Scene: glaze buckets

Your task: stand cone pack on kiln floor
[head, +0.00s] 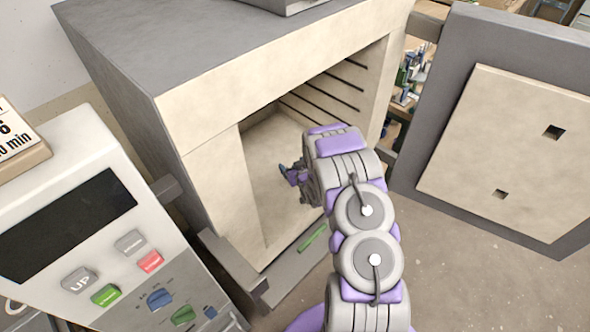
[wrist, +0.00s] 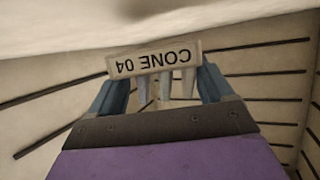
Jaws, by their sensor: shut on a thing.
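The cone pack (wrist: 154,58) is a pale block marked "CONE 04", with several grey cones on it. In the wrist view its lettering is upside down and the cones point down the picture. My gripper (wrist: 157,85) is shut on it, with one blue finger at each end of the block. In the head view my gripper (head: 285,169) is inside the open kiln (head: 190,85), above the pale kiln floor (head: 268,205). The pack cannot be made out there. A pale surface fills the top of the wrist view close to the pack; I cannot tell if they touch.
The kiln walls carry dark grooves (wrist: 45,86). The kiln door (head: 500,140) stands open at right. A green strip (head: 312,237) lies on the front sill. A control panel (head: 100,240) stands at left. Shelves with small items (head: 410,75) are behind the door.

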